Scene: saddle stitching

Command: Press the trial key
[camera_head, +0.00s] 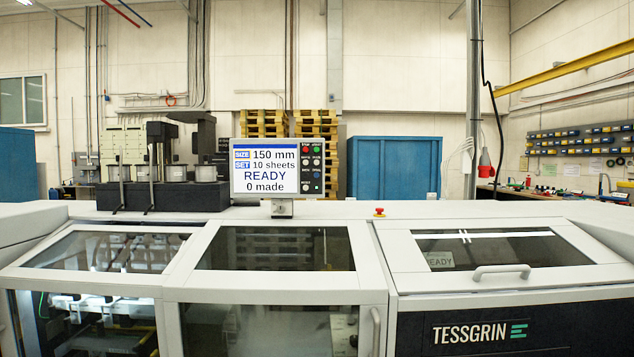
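The control panel (278,168) stands on a short post on top of the white stitching machine. Its screen (265,168) reads 150 mm, 10 sheets, READY and 0 made. A dark key strip (311,167) runs down the panel's right side, with red, green and pale keys. The key labels are too small to read, so I cannot tell which one is the trial key. Neither of my grippers is in view.
A red emergency button (379,212) sits on the machine top. The machine's lids with dark windows (275,248) are closed, and a handle (502,271) is on the right lid. Dark feeder units (170,165) stand left of the panel. The space before the panel looks clear.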

